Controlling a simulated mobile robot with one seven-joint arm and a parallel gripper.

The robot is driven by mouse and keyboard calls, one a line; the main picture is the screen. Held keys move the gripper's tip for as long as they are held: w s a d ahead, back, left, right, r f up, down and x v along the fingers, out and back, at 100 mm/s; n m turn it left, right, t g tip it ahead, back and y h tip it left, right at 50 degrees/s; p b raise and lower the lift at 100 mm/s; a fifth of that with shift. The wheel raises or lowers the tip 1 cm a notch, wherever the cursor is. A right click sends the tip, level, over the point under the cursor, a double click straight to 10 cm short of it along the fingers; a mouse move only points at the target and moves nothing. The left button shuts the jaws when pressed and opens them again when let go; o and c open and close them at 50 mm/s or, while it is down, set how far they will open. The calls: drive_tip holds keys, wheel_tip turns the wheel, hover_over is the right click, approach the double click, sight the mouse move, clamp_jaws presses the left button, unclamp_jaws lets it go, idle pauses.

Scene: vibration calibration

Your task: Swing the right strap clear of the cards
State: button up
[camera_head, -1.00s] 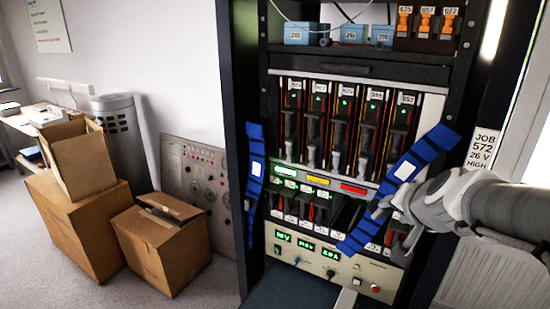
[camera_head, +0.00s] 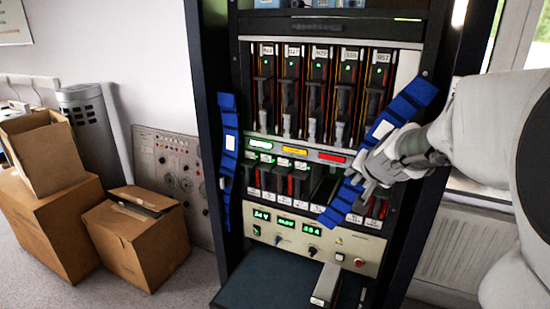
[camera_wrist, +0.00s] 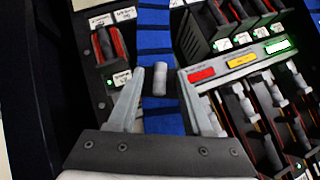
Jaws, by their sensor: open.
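The right strap (camera_head: 410,105) is blue with a white label. It hangs slantwise from the rack's upper right, across the right ends of both card rows. The upper cards (camera_head: 318,95) and lower cards (camera_head: 265,180) stand upright in the rack. My gripper (camera_head: 366,180) is at the strap's lower half. In the wrist view, my gripper (camera_wrist: 161,75) is open, with the strap (camera_wrist: 154,38) running between its fingers. A grey cylindrical peg (camera_wrist: 159,80) stands out on the strap there. I cannot tell whether the fingers touch either.
A left blue strap (camera_head: 228,160) hangs along the rack's left post, clear of the cards. Status lights (camera_head: 295,150) separate the card rows. Below is a panel with displays and knobs (camera_head: 310,235). Cardboard boxes (camera_head: 130,240) stand on the floor at left.

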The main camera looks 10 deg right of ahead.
clamp_jaws()
idle(1.4)
